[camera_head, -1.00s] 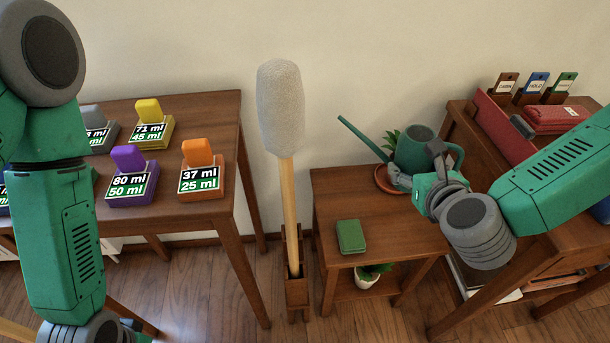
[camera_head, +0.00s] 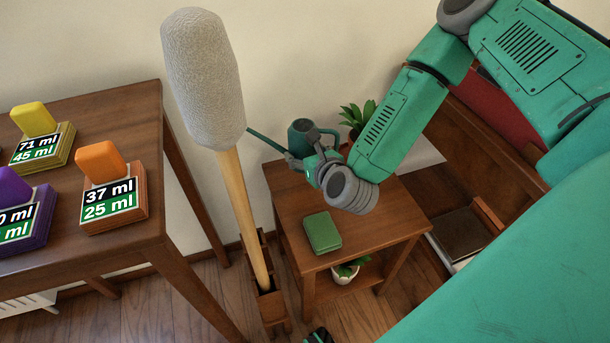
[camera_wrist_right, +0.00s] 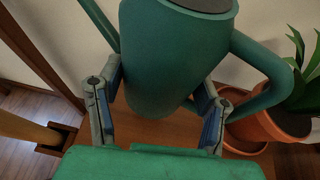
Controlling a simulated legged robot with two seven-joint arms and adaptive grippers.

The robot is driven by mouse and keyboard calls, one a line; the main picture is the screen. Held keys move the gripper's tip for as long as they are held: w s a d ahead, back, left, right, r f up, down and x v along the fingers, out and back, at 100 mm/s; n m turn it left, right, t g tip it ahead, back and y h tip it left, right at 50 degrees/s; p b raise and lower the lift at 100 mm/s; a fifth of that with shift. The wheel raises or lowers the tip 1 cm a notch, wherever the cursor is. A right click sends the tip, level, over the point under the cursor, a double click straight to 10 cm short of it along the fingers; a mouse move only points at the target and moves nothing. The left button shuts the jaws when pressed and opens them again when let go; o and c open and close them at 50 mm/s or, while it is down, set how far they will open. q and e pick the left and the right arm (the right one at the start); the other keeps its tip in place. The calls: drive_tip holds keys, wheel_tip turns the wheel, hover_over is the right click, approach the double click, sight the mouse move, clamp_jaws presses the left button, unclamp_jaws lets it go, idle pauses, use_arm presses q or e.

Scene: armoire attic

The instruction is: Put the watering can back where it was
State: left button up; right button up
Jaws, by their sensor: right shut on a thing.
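The dark green watering can (camera_head: 301,131) is over the back of the small wooden table (camera_head: 375,226), with its spout pointing left. My right gripper (camera_head: 302,158) is shut on it. In the right wrist view the can (camera_wrist_right: 160,60) is between the two fingers (camera_wrist_right: 158,103), with its handle to the right. I cannot tell whether its base touches the table. A terracotta saucer (camera_wrist_right: 246,143) is just right of the can in the wrist view.
A potted plant (camera_head: 357,115) is behind and right of the can. A green box (camera_head: 322,232) lies on the table's front. A tall, grey-headed mallet (camera_head: 203,80) stands left in a wooden holder. Labelled blocks (camera_head: 113,190) sit on the left table. A small dark green object (camera_head: 318,336) is at the bottom edge.

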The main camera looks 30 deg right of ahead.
drive_tip(key=f, duration=0.3)
drive_tip(key=shift+w+d+b, duration=0.1)
drive_tip(key=shift+d+b, duration=0.1)
drive_tip(key=shift+b, duration=0.2)
wheel_tip(320, 180, down, 3)
drive_tip(key=shift+b, duration=0.6)
drive_tip(key=shift+r, duration=0.1)
drive_tip(key=o, duration=1.4)
drive_tip(key=shift+f, duration=0.2)
drive_tip(key=shift+o, duration=0.2)
